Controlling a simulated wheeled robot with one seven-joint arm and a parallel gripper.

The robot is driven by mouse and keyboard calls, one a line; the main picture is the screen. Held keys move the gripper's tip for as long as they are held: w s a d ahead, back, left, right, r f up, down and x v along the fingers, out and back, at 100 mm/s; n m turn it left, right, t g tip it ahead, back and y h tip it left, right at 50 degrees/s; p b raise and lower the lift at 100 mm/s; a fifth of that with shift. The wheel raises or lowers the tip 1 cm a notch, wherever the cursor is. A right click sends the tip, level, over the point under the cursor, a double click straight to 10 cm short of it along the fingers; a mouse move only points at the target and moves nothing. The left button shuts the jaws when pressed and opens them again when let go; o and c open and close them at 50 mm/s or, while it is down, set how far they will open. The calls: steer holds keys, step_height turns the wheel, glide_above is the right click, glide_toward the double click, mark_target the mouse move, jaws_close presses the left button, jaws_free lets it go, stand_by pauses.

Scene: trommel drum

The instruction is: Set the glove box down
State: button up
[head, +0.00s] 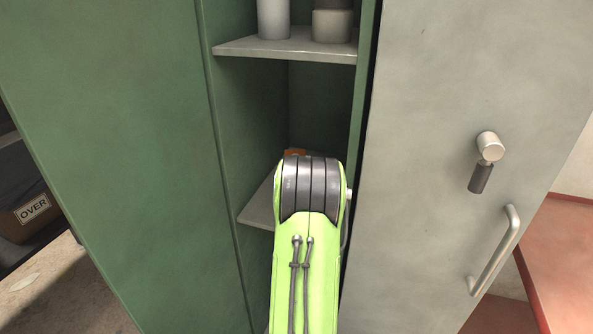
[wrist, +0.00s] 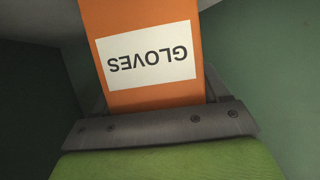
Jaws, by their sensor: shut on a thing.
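The glove box (wrist: 152,20) is orange with a white label reading GLOVES, upside down in the wrist view. My gripper (wrist: 158,112) is shut on it, with the box between the grey jaws. In the head view only a small orange bit of the box (head: 294,152) shows above my arm, inside the green cabinet. My arm hides the rest of the box and the gripper there. I cannot tell whether the box touches the shelf.
A grey door (head: 430,150) with a handle (head: 497,250) stands close on the right. A bin marked OVER (head: 30,212) is at the left.

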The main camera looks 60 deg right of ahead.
steer(key=o, duration=1.3)
steer(key=p+v, duration=0.1)
steer(key=v, duration=1.1)
steer(key=shift+r, duration=0.1)
